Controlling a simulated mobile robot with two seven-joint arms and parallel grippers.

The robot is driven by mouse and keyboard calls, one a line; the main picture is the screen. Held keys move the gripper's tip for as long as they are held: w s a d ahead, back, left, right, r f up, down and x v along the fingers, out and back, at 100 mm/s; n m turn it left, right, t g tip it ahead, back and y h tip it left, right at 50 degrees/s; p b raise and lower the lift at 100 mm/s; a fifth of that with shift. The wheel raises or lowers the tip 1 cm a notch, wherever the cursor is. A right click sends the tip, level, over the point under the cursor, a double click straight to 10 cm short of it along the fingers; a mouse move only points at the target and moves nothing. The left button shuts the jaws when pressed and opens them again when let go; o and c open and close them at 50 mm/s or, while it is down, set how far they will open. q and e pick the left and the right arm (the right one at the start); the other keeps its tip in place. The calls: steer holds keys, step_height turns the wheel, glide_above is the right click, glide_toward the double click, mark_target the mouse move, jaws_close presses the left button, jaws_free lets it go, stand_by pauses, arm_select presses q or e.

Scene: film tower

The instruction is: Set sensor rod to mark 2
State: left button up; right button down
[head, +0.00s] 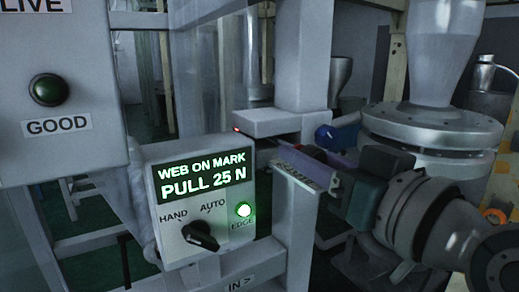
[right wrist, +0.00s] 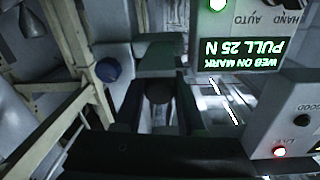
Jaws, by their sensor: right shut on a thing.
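In the head view my right gripper (head: 318,160) comes in from the right, at the sensor head beside the control box. It is shut on a dark part that I take to be the sensor rod's end; the fingers hide much of it. In the right wrist view a dark round end (right wrist: 158,92) shows in front of the gripper. A pale marked scale strip (head: 303,172) lies just below the fingers; its marks are too small to read. A blue knob (head: 324,136) sits just behind the gripper, and it also shows in the right wrist view (right wrist: 108,70). My left gripper is not in view.
The control box (head: 165,185) reads "WEB ON MARK" and "PULL 25 N". Its green EDGE lamp (head: 243,210) is lit, above right of a black HAND/AUTO selector (head: 200,236). A panel with an unlit GOOD lamp (head: 47,90) stands left. A metal hopper (head: 432,55) stands behind my right arm.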

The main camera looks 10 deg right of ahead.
steer(key=shift+s+d, duration=0.25)
steer(key=shift+s, duration=0.35)
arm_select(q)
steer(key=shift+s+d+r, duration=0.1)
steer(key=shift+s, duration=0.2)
arm_select(e)
steer(key=c, duration=0.5)
jaws_free()
steer(key=shift+w, duration=0.1)
arm_select(q)
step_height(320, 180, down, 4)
steer(key=b, duration=0.4)
arm_select(e)
steer(key=v, duration=1)
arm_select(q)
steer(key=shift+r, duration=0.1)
